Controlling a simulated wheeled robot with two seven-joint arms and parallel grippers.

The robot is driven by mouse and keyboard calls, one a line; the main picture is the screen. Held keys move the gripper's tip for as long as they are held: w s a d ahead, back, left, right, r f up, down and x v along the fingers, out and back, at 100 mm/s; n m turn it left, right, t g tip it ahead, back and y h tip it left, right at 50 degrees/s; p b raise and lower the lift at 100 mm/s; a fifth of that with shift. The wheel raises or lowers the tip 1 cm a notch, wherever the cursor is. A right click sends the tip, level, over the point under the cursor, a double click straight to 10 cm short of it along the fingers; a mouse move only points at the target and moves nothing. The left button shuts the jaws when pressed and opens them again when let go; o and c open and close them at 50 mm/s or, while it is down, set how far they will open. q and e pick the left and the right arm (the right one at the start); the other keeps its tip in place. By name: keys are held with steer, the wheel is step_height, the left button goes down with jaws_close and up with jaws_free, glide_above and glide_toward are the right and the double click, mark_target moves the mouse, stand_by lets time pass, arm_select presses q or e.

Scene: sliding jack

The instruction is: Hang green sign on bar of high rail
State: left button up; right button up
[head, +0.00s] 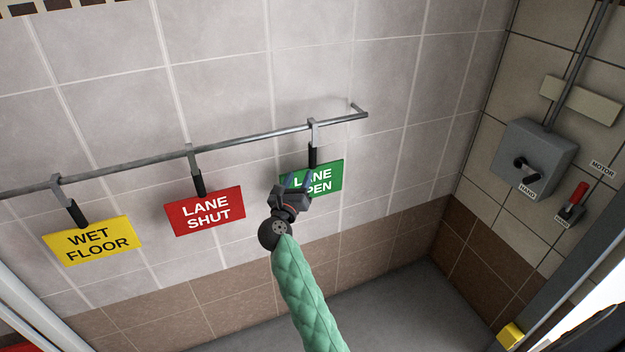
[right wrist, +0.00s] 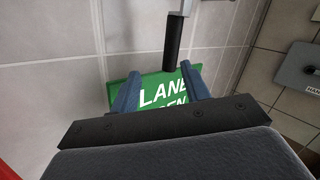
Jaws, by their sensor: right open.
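The green sign (head: 328,177), lettered "LANE OPEN", hangs by a grey hook and a black handle (head: 313,157) from the high rail's bar (head: 250,135), near its right end. The sign also shows in the right wrist view (right wrist: 150,94), below its black handle (right wrist: 172,45). My right gripper (head: 298,180) is in front of the sign and covers its lower left part. In the right wrist view its two blue fingers (right wrist: 160,82) are apart, with the sign's face beyond and between them and the handle above. Nothing is visibly held. My left gripper is not in view.
A red "LANE SHUT" sign (head: 205,212) and a yellow "WET FLOOR" sign (head: 92,240) hang from the same bar to the left. A grey switch box (head: 540,155) and a red-handled lever (head: 577,196) are on the right wall. The floor (head: 400,305) below looks clear.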

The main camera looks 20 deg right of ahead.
mark_target(311, 157)
steer(key=r+m+g, duration=0.1)
steer(key=d+r+m, duration=0.1)
steer(key=m, duration=0.1)
steer(key=d+r+m+g, duration=0.1)
steer(key=shift+w+m+g, duration=0.3)
steer(key=shift+w+m, duration=0.05)
steer(key=shift+m, duration=0.05)
steer(key=shift+p+x, duration=0.45)
steer(key=shift+x, duration=0.35)
steer(key=shift+w+d+f, duration=0.15)
steer(key=shift+w, duration=0.05)
steer(key=shift+w+d+r+p, duration=0.2)
steer(key=shift+w+d+p, duration=0.1)
steer(key=shift+p, duration=0.15)
steer(key=p+x, duration=0.2)
steer(key=x, duration=0.1)
steer(key=shift+w+d+r, duration=0.1)
steer(key=shift+d, duration=0.1)
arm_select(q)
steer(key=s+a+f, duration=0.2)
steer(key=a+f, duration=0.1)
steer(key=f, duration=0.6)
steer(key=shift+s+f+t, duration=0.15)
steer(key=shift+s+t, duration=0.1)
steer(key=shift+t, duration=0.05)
arm_select(e)
steer(key=shift+w+d, duration=0.3)
